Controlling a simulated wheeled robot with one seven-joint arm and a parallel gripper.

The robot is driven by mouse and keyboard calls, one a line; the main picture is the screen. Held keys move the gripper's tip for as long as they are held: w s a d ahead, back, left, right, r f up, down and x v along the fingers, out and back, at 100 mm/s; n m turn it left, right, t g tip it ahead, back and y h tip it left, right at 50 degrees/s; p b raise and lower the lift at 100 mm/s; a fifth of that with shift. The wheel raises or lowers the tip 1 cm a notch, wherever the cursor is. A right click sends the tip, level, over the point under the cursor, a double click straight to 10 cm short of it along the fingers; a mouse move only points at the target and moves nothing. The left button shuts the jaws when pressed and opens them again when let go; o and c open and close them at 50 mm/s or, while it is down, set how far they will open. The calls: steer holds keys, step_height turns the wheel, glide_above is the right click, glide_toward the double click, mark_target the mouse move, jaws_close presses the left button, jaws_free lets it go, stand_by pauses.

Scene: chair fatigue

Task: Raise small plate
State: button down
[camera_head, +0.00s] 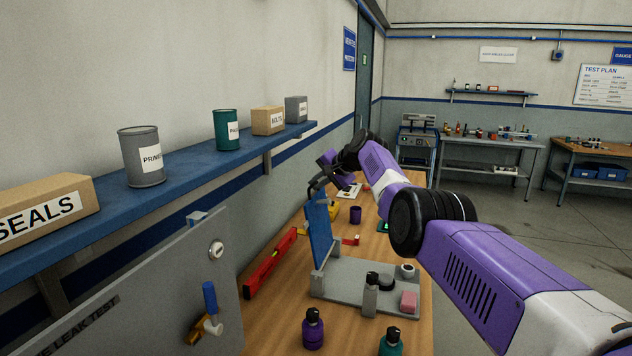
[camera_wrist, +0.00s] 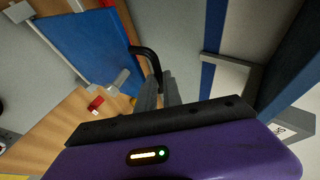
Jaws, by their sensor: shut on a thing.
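The small plate is a blue panel (camera_head: 318,240) that stands nearly upright at the left edge of a grey base (camera_head: 345,278) on the wooden bench. It also shows as a broad blue surface in the wrist view (camera_wrist: 85,45). A curved black handle (camera_wrist: 148,58) sticks out at the plate's edge. My gripper (camera_wrist: 160,88) is shut on this handle, with its fingers at the handle's end. In the head view, my gripper (camera_head: 318,184) is small and dark at the plate's top edge, and the exact contact is hard to see.
A red level (camera_head: 270,264) lies left of the plate. A blue wall shelf (camera_head: 190,185) with containers runs along the left. Purple (camera_head: 313,330) and green bottles (camera_head: 390,343) stand in front.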

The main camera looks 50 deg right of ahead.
steer(key=shift+s+a+f, duration=0.1)
steer(key=shift+a+f, duration=0.05)
steer(key=shift+f, duration=0.4)
steer(key=shift+s+a+f, duration=0.1)
steer(key=shift+f, duration=0.4)
steer(key=c, duration=1.5)
jaws_free()
steer(key=shift+w, duration=0.1)
steer(key=shift+r, duration=0.1)
steer(key=shift+s+r, duration=0.35)
steer(key=shift+w+r+b+v, duration=0.2)
steer(key=shift+b+v, duration=0.3)
steer(key=shift+v, duration=1.4)
steer(key=shift+w+r+b+v, duration=0.15)
steer(key=shift+b+v, duration=0.3)
steer(key=shift+v, duration=1.4)
steer(key=shift+s+d, duration=0.1)
steer(key=shift+d, duration=0.05)
